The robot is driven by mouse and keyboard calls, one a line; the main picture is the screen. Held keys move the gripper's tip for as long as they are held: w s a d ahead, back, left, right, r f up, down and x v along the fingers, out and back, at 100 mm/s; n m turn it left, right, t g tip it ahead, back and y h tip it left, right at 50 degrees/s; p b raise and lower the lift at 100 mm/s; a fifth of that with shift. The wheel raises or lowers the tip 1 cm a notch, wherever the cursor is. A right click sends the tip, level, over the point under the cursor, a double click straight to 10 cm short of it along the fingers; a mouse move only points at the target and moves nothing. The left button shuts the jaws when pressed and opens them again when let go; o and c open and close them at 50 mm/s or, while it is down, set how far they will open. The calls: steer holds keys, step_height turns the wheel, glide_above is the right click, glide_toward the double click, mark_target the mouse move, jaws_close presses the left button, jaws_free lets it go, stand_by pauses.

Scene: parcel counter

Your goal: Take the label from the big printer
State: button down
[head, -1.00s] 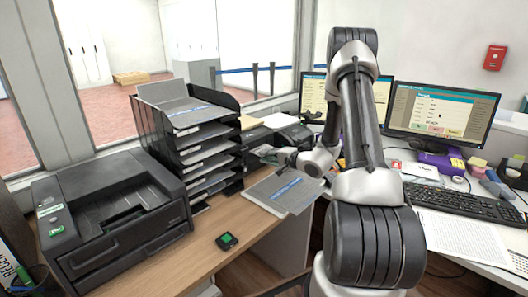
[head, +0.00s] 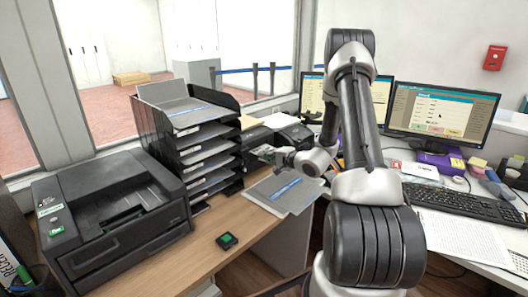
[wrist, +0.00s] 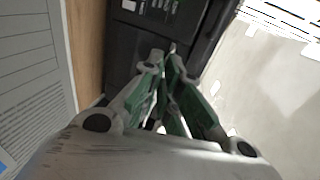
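The big printer (head: 115,215), dark grey with green stickers on its left side, stands on the wooden counter at the left in the head view. I cannot make out a label in its output recess (head: 122,207). My gripper (head: 262,150) is well to the right of it, beyond the paper trays, above the counter near a smaller dark printer (head: 284,134). In the wrist view my gripper's green-padded fingers (wrist: 164,52) come together at the tips, with nothing visible between them. A dark machine (wrist: 150,35) lies beyond the tips.
A black stack of paper trays (head: 190,140) stands between the big printer and my gripper. Grey sheets with a blue strip (head: 284,192) lie below my gripper. A small green-screened device (head: 227,241) sits at the counter's front. Monitors (head: 440,110) and a keyboard (head: 450,203) fill the right.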

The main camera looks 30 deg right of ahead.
steer(key=shift+s, duration=0.15)
steer(key=s+d+r, duration=0.1)
steer(key=s+r, duration=0.3)
steer(key=r, duration=0.4)
steer(key=shift+s+d, duration=0.2)
steer(key=shift+d, duration=0.1)
stand_by(0.4)
steer(key=shift+a, duration=0.1)
